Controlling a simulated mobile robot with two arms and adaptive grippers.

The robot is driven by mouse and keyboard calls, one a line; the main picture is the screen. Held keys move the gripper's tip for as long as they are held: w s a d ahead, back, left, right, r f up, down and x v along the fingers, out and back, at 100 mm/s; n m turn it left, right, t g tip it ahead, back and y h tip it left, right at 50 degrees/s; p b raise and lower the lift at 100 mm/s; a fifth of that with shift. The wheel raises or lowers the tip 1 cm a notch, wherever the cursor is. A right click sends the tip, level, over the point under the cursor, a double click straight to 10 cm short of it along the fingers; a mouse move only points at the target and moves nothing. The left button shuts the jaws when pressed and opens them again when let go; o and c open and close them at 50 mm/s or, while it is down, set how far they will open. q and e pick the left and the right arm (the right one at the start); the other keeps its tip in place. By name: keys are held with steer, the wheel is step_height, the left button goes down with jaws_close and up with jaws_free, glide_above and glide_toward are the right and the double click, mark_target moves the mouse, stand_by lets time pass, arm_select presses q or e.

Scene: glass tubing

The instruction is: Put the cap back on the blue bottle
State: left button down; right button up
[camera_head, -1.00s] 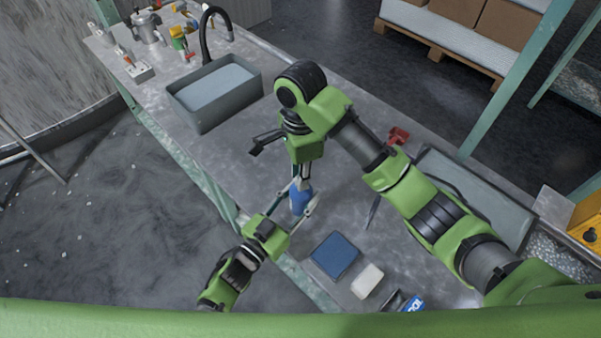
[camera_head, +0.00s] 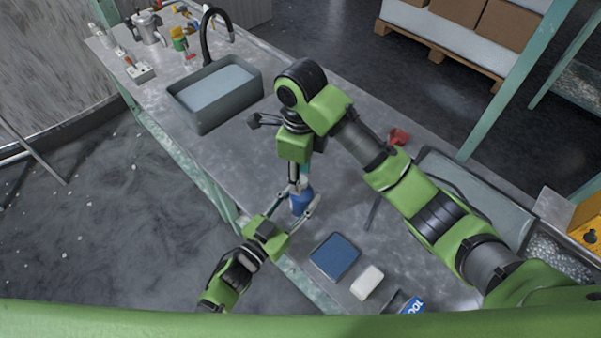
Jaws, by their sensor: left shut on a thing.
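The blue bottle (camera_head: 302,203) stands upright near the front edge of the grey bench, in the middle of the view. My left gripper (camera_head: 299,208) comes in low from the left and is shut on the bottle's body, one finger on each side. My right gripper (camera_head: 299,184) hangs from above with its fingers pointing down at the bottle's top. Its fingertips are small and overlap the bottle's neck, so I cannot tell whether they hold anything. I cannot make out the cap; it may be hidden at those fingertips.
A blue pad (camera_head: 335,256) and a white block (camera_head: 367,282) lie right of the bottle near the front edge. A red item (camera_head: 398,137) lies behind my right arm. A sink (camera_head: 215,95) with a black tap is at the back left. Bench between sink and bottle is clear.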

step_height(320, 180, up, 4)
steer(key=shift+r, duration=0.1)
steer(key=shift+c, duration=0.3)
